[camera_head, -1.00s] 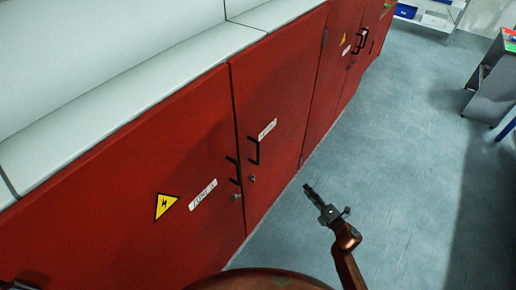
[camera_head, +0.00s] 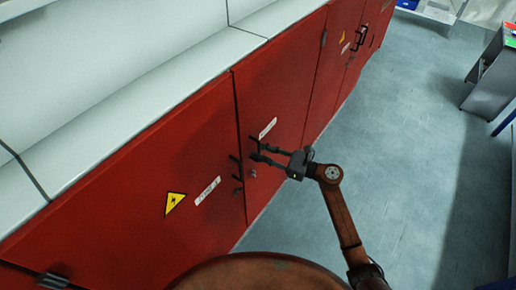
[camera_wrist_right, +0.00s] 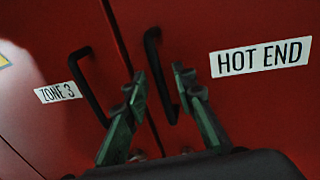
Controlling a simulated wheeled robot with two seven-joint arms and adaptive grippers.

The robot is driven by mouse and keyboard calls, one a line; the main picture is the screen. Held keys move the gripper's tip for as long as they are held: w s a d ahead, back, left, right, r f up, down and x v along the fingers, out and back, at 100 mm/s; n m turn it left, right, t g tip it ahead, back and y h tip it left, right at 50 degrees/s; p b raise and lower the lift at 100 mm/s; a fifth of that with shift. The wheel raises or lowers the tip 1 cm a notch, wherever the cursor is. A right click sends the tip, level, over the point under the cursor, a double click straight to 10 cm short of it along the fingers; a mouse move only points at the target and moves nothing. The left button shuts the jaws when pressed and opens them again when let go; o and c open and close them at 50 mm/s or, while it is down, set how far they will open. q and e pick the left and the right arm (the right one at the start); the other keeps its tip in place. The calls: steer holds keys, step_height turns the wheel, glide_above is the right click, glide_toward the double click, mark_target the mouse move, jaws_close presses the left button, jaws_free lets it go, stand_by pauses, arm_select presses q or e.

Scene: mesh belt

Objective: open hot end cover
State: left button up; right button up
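The hot end cover (camera_head: 285,95) is a red door with a white HOT END label (camera_wrist_right: 261,57) and a black bar handle (camera_wrist_right: 156,70). It looks shut, flush with the neighbouring door. My right gripper (camera_head: 257,151) is at this handle, its two fingers apart. In the right wrist view, the gripper (camera_wrist_right: 158,82) has one finger on each side of the handle bar, with gaps visible; contact is not clear.
The ZONE 3 door (camera_head: 130,195), with its own black handle (camera_wrist_right: 87,88), adjoins on the left. A pale ledge (camera_head: 130,95) runs above the doors. The grey floor (camera_head: 400,130) to the right is mostly free; a grey stand (camera_head: 490,85) is at far right.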

steer(key=shift+w+a, duration=0.25)
steer(key=shift+a, duration=0.3)
steer(key=shift+c, duration=0.6)
jaws_close()
